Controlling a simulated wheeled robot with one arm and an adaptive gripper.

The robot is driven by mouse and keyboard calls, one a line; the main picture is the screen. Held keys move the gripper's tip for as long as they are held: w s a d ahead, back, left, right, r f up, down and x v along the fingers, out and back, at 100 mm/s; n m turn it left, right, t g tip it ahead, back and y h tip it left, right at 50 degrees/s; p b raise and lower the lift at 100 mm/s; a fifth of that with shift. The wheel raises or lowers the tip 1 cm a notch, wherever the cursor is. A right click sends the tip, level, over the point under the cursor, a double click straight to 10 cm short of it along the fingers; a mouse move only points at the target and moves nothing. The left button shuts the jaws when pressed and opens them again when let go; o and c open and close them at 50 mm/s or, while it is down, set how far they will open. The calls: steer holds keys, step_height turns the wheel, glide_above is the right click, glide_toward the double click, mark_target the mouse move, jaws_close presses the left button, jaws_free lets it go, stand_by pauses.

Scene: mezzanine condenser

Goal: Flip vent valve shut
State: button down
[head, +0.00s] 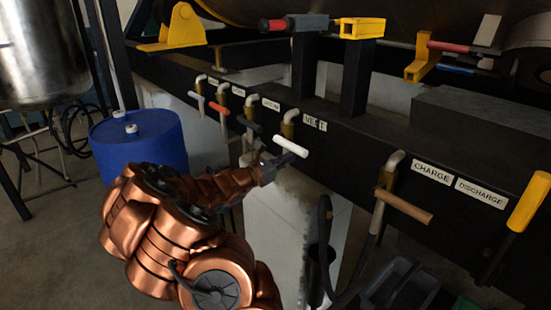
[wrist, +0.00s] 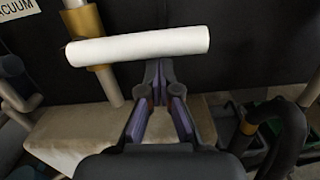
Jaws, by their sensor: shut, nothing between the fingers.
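The vent valve has a white cylindrical handle (head: 290,146) on a brass body beside the VENT label (head: 315,122) on the black beam. In the wrist view the white handle (wrist: 138,46) runs nearly level, tilted slightly up to the right, across the brass body (wrist: 86,35). My gripper (head: 278,162) is just below the handle in the head view. In the wrist view my gripper (wrist: 160,75) is shut and empty, with its fingertips at the handle's lower edge, right of its middle. I cannot tell whether they touch it.
A tan-handled valve (head: 403,206) sits below the CHARGE label (head: 433,173). A blue drum (head: 140,145) stands left. A pale block (head: 270,230) and black hose (head: 325,240) are below.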

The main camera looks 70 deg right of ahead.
steer(key=shift+r, duration=0.3)
stand_by(0.4)
steer(key=w+a+f+b, duration=0.4)
steer(key=w+a, duration=0.1)
steer(key=a, duration=0.4)
steer(key=shift+a+f, duration=0.25)
steer(key=shift+f, duration=0.15)
stand_by(0.8)
steer(key=s+a+r+m+y+p, duration=0.1)
steer(key=s+a+m+y, duration=0.1)
steer(key=a+m+y, duration=0.3)
steer(key=s+a+r+m, duration=0.2)
steer(key=s+a+m, duration=0.1)
steer(key=a, duration=0.4)
steer(key=s+a+f+m+t+y+p, duration=0.1)
steer(key=a+y, duration=0.4)
steer(key=a, duration=1.3)
steer(key=s+a+f+m+t+y+p, duration=0.1)
steer(key=a+t+y, duration=0.5)
steer(key=a, duration=1.3)
step_height(320, 180, down, 2)
steer(key=shift+a+f+m, duration=0.1)
steer(key=shift+a+m, duration=0.05)
steer(key=shift+m, duration=0.55)
